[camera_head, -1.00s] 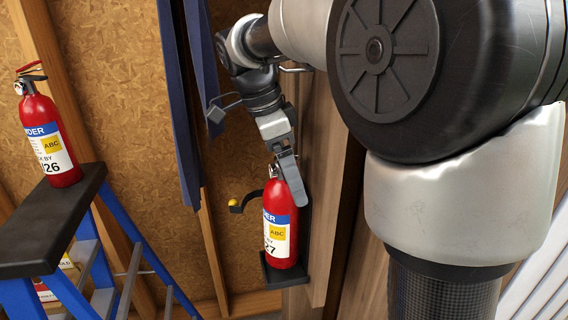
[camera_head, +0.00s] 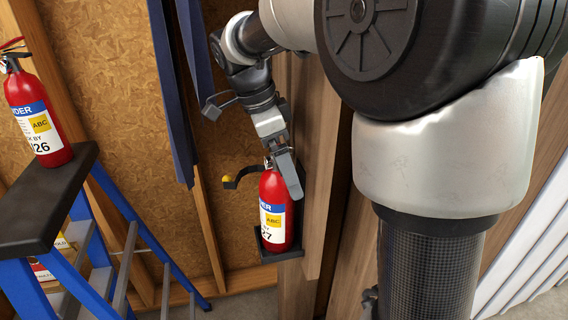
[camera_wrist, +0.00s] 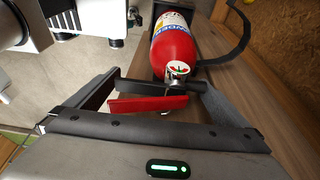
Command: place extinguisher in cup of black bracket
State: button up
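A red extinguisher (camera_head: 277,228) with a white label ending in 27 stands upright at the black bracket (camera_head: 229,184) on the wooden post. Its bottom is at the bracket's cup (camera_head: 284,256); I cannot tell whether it rests fully there. My gripper (camera_head: 290,178) is at its top, with one finger across its neck. The gauge and upper body of the extinguisher (camera_wrist: 174,50) show beyond the fingers.
A second extinguisher (camera_head: 36,113) stands on the black top (camera_head: 45,210) of a blue ladder (camera_head: 135,235) at left. Dark blue straps (camera_head: 180,95) hang left of my arm.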

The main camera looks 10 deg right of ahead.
jog(key=shift+r, duration=0.25)
jog(key=p+v, duration=0.1)
jog(key=v, duration=1)
jog(key=s+d+f+n+t+y, duration=0.1)
jog(key=s+f+n, duration=0.3)
jog(key=s+n, duration=0.5)
jog(key=s+d+f+n+t+y, duration=0.2)
jog(key=s+f+n+t, duration=0.2)
jog(key=s+n, duration=0.5)
jog(key=shift+s+f+t, duration=0.15)
jog(key=shift+t, duration=0.15)
jog(key=shift+d, duration=0.1)
